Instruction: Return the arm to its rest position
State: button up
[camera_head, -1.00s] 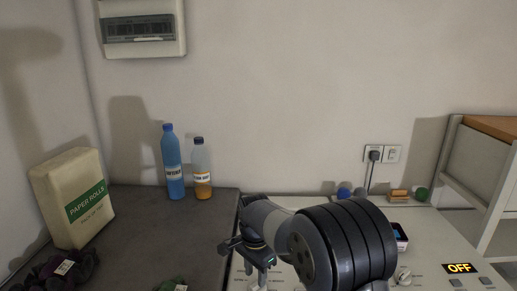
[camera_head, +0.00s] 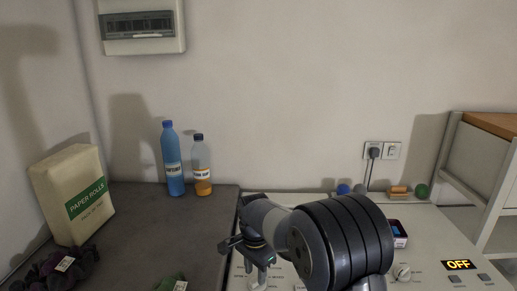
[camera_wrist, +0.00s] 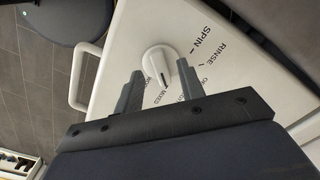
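My gripper (camera_head: 252,258) hangs over the left part of the white machine's control panel (camera_head: 430,235). In the wrist view my gripper (camera_wrist: 160,82) has its two fingers spread apart, with nothing held between them. A white dial (camera_wrist: 157,66) with printed words such as SPIN and RINSE around it lies just beyond the fingertips. I cannot tell whether a finger touches it. My arm is bent and fills the lower middle of the head view, hiding part of the panel.
An OFF display (camera_head: 459,265) and another knob (camera_head: 402,272) are at right. A blue bottle (camera_head: 172,160), an orange-filled bottle (camera_head: 201,170) and a paper rolls pack (camera_head: 72,195) stand on the dark counter (camera_head: 140,215). A shelf (camera_head: 490,150) stands at right.

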notch_tip(320, 180, up, 9)
notch_tip(320, 180, down, 11)
jog(key=shift+r, duration=0.15)
jog(key=shift+f, duration=0.4)
jog(key=n, duration=0.5)
jog(key=shift+s+d, duration=0.15)
jog(key=n+b, duration=0.1)
jog(key=n, duration=0.2)
jog(key=shift+d+n, duration=0.1)
jog(key=shift+n, duration=0.2)
jog(key=shift+r, duration=0.15)
